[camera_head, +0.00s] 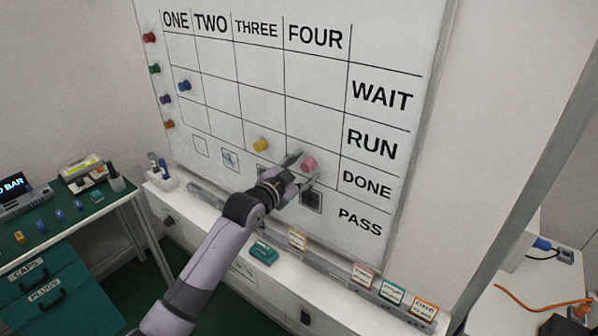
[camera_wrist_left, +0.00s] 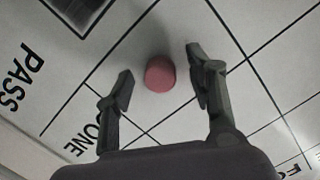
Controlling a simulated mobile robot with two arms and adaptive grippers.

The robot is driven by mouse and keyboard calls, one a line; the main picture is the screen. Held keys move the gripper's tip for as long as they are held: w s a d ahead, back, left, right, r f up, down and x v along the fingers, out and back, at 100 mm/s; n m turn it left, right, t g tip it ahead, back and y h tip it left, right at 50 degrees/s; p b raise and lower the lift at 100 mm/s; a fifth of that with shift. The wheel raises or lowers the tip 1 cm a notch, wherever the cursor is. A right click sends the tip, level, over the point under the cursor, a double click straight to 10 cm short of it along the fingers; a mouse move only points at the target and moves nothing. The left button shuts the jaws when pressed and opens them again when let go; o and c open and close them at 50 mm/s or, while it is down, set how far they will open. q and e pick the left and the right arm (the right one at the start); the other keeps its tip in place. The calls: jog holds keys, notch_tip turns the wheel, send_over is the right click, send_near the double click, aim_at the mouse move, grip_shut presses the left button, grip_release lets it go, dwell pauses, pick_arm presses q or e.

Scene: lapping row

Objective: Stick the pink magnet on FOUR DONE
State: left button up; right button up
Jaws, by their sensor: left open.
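The whiteboard (camera_head: 375,58) has columns ONE to FOUR and rows WAIT, RUN, DONE and PASS. The pink magnet (camera_head: 309,164) sits on it in the FOUR column, level with the DONE label (camera_head: 367,185). In the left wrist view the pink magnet (camera_wrist_left: 160,73) is a round disc on the board face, near the partly hidden DONE lettering. My left gripper (camera_head: 302,169) is open, with one finger on each side of the magnet. In the wrist view both fingers of the left gripper (camera_wrist_left: 160,63) show gaps to the magnet. My right gripper is out of view.
A yellow magnet (camera_head: 261,145) is in the THREE column, left of my gripper. A blue magnet (camera_head: 184,86) and several left-edge magnets are farther off. A green-topped bench (camera_head: 70,215) stands left.

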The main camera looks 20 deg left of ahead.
pick_arm(q)
jog(key=v, duration=1.2)
jog(key=a+f+n+g+y, duration=0.1)
jog(key=a+f+n+g, duration=0.1)
jog(key=f, duration=0.9)
jog(key=a+f+n+g+y, duration=0.1)
jog(key=a+f+g+y, duration=0.1)
jog(key=f, duration=1)
jog(key=s+f+n+g, duration=0.1)
jog(key=s+f+g, duration=0.1)
jog(key=s+f, duration=0.65)
jog(key=s+a+f+n+g+y+b, duration=0.15)
jog(key=s+f, duration=0.35)
jog(key=f, duration=0.6)
jog(key=s+f+n+g+p, duration=0.1)
jog(key=s+f+g, duration=0.1)
jog(key=s+f, duration=0.65)
jog(key=s+d+f+g, duration=0.1)
jog(key=s+f, duration=0.4)
jog(key=s, duration=0.5)
jog(key=s+d+f+g, duration=0.1)
jog(key=s+f+g, duration=0.1)
jog(key=s+f, duration=0.3)
jog(key=s+d+f+g+b, duration=0.1)
jog(key=s+f, duration=0.4)
jog(key=s, duration=0.9)
jog(key=shift+s+d+f+g, duration=0.2)
jog(key=shift+s+d+g, duration=0.15)
jog(key=shift+d+g, duration=0.35)
jog(key=shift+a, duration=0.1)
